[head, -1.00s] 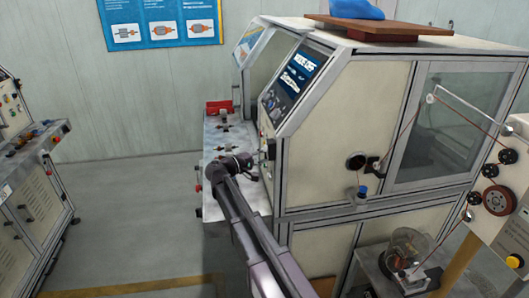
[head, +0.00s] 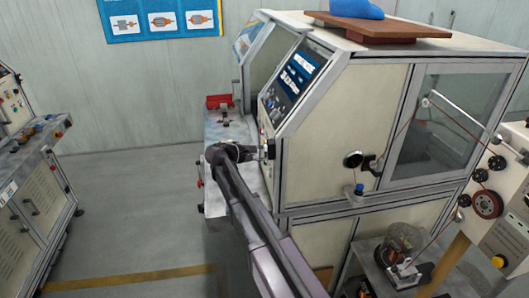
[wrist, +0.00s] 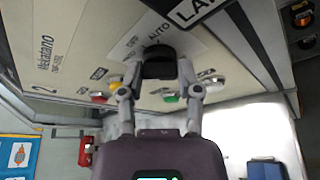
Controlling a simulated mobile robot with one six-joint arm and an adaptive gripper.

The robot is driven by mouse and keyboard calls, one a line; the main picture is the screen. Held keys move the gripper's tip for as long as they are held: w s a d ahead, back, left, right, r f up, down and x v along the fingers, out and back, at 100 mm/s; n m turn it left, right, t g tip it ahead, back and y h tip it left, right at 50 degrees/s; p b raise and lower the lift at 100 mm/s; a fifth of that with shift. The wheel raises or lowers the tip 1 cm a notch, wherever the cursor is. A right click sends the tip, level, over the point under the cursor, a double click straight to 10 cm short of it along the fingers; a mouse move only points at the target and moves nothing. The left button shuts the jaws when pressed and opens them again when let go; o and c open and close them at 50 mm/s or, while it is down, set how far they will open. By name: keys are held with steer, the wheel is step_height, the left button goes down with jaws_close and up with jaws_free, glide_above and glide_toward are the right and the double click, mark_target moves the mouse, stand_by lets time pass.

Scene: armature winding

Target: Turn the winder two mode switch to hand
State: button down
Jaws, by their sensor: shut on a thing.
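The black mode switch knob (wrist: 158,67) sits on the cream control panel (wrist: 75,35) in the wrist view, below a label reading AUTO. My gripper (wrist: 158,80) is shut on the knob, one finger at each side. The knob's pointer is hidden, so I cannot tell its setting. In the head view my gripper (head: 264,153) is at the front of the winder (head: 340,125), and the knob is too small to make out there.
Red, yellow and green buttons and a white one (wrist: 207,75) lie close around my fingers. A worktable with a red box (head: 219,101) runs along the machine front. Another machine (head: 35,190) stands at left, with clear floor between.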

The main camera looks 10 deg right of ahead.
stand_by(0.4)
steer(key=shift+c, duration=1.5)
jaws_free()
